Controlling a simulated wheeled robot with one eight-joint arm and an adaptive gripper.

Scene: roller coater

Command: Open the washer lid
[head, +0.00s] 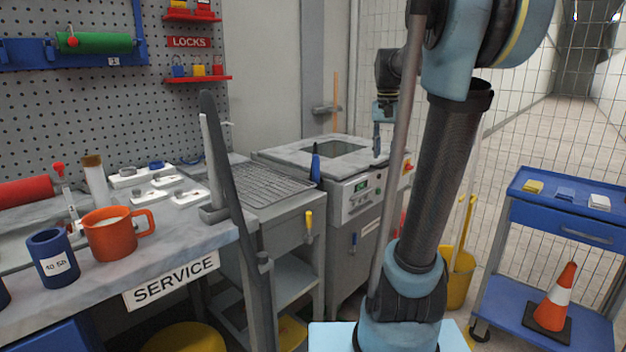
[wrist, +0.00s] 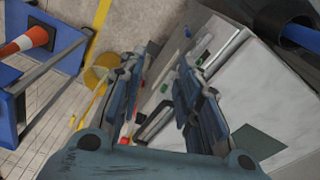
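The washer (head: 358,194) is a grey box with a green display on its front panel, standing behind the service bench. Its pale lid (head: 350,163), with a dark window, lies flat on top and looks closed. The lid also shows on the right in the wrist view (wrist: 262,82). My gripper (head: 377,153) points down near the lid's right side, above or beside its edge; contact cannot be told. In the wrist view, its two blue fingers (wrist: 165,60) are apart with nothing held between them. The washer's front edge and panel show between and beyond them.
A wire drying rack (head: 258,183) adjoins the washer on the left, with a blue-handled tool (head: 316,163) between them. A yellow bucket (head: 459,280) stands on the floor at right. A blue cart (head: 545,225) with a traffic cone (head: 558,298) is farther right.

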